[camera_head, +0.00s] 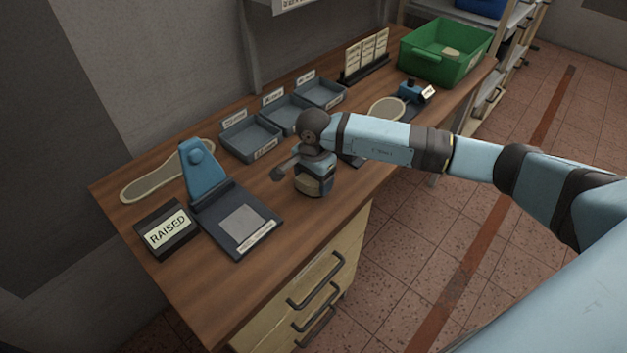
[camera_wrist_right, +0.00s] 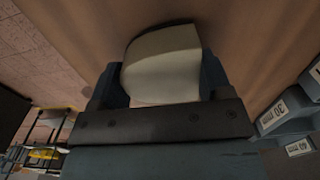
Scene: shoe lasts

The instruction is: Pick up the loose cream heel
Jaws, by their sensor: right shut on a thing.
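The cream heel (camera_wrist_right: 163,62) is a small pale block with a curved side. In the right wrist view it sits between the two blue fingers of my right gripper (camera_wrist_right: 161,84), which is shut on it. In the head view my right gripper (camera_head: 314,181) points down over the front edge of the bench, to the right of the dark plate. The gripper and wrist hide most of the heel there. I cannot tell whether the heel touches the bench. My left gripper is not in view.
A blue stand on a dark plate (camera_head: 221,225) and a RAISED sign (camera_head: 166,231) are at the left. Grey trays (camera_head: 250,141) line the back, beside a sole (camera_head: 150,181). A green crate (camera_head: 430,66) stands far right. A sole-shaped piece (camera_head: 387,109) lies beyond my arm.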

